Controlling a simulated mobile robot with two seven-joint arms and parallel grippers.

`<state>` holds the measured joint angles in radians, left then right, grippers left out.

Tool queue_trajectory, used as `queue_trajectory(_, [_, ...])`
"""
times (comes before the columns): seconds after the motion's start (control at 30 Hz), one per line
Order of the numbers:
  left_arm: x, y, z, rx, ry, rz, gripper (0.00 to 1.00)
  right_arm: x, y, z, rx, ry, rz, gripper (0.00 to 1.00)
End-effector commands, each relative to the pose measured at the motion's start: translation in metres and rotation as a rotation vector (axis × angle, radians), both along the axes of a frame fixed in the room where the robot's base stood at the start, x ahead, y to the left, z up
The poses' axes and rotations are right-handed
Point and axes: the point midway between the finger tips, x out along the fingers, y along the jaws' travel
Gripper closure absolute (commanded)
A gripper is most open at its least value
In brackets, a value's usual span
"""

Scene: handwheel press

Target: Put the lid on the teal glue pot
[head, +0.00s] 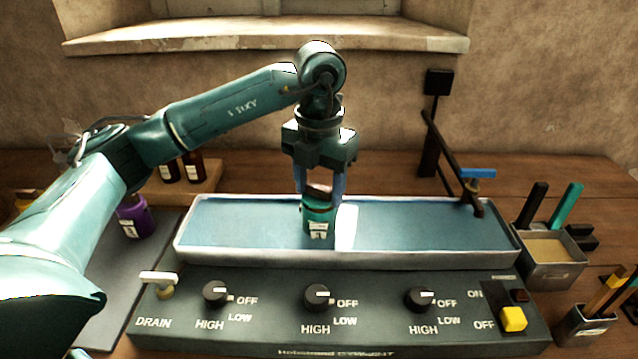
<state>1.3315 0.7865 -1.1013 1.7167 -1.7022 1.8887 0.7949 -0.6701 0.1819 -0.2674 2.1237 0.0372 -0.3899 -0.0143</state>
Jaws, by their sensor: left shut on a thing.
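The teal glue pot (319,228), with a pale label on its front, stands upright in the long water trough, left of the trough's middle. My left gripper (319,199) points straight down over the pot. It is shut on the lid (319,201), with one finger on each side. A brownish part shows between the fingers. The lid is right at the pot's top; I cannot tell whether it rests on the rim or is just above it. My right gripper is not in view.
The trough (430,246) has a raised pale rim. A control panel (260,325) with knobs stands in front. A purple pot (136,217) is at left, dark bottles (192,166) behind it. A black post with a blue-handled arm (478,174) rises at right, beside tool holders (551,262).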

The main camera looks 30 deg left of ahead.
Motion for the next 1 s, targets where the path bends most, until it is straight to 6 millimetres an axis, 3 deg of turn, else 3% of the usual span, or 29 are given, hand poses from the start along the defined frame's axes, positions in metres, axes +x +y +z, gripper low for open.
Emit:
queue_trajectory(0.47, [0.0000,-0.0001,-0.0005,0.000,0.000,0.000,0.68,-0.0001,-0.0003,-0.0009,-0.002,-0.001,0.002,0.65])
queue_trajectory(0.5, [0.0000,-0.0001,-0.0005,0.000,0.000,0.000,0.43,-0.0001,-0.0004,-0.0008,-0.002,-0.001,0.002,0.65])
queue_trajectory(0.77, [0.0000,-0.0001,-0.0005,0.000,0.000,0.000,0.22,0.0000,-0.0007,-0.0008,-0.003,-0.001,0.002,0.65])
queue_trajectory(0.93, [0.0000,-0.0001,-0.0005,0.000,0.000,0.000,0.20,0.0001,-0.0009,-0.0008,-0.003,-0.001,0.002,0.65])
queue_trajectory(1.0, [0.0000,-0.0001,-0.0006,0.000,0.000,0.000,0.15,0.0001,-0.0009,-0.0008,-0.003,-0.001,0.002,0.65])
